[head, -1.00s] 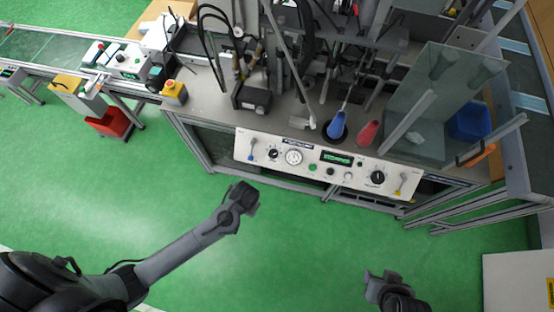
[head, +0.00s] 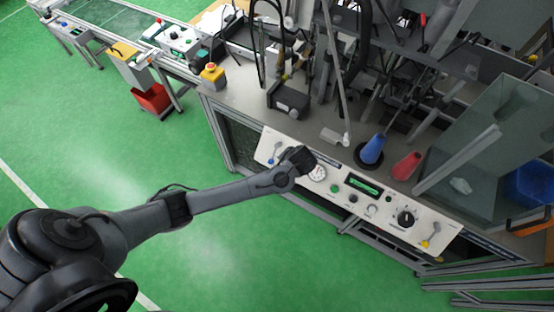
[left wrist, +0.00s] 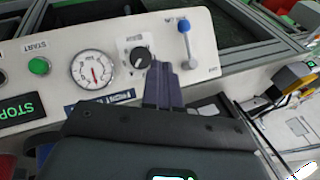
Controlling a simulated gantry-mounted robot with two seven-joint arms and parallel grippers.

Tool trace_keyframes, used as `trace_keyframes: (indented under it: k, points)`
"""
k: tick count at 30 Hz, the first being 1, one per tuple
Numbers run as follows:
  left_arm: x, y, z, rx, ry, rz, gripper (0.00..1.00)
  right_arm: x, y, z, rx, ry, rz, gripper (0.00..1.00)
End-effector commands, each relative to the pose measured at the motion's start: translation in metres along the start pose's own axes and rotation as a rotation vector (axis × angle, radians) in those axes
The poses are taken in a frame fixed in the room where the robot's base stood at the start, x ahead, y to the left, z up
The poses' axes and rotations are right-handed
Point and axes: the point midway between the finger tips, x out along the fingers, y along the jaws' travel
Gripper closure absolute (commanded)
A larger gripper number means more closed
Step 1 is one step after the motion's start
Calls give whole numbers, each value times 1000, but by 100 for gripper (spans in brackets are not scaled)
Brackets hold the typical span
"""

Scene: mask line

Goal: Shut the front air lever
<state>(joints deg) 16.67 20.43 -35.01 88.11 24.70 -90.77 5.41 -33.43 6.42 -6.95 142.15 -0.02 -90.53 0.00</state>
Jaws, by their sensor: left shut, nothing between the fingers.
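A lever with a blue knob (head: 271,160) sits at the left end of the white control panel (head: 385,219). In the left wrist view the blue-knobbed lever (left wrist: 184,26) stands near the panel's right end, its knob toward the top of the picture; its label is too small to read. A yellow lever (head: 431,238) is at the panel's other end. My left gripper (head: 303,158) is over the panel just right of the blue lever, partly hiding a dial. Its fingers (left wrist: 162,85) are shut and empty, apart from the lever. My right gripper is out of view.
A pressure gauge (left wrist: 92,70), a black knob (left wrist: 140,58) and a green start button (left wrist: 39,66) are close by on the panel. A blue cone (head: 372,149) and a red cone (head: 406,166) stand on the bench behind. Green floor in front is clear.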

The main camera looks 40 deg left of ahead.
Motion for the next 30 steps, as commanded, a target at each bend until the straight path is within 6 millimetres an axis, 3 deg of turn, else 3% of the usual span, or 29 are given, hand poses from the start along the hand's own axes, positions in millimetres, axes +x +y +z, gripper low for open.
trace_keyframes:
  k: [5, 11, 24, 30]
  points:
    - [2, 0, 0, 0, -1, 0, 100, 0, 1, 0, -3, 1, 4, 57]
    - [19, 1, 1, -1, -4, 1, 100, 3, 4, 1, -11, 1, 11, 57]
    - [98, 2, 1, -1, -4, 1, 100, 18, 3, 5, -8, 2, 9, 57]
    - [111, -19, 4, 0, -2, 0, 100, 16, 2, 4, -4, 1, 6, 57]
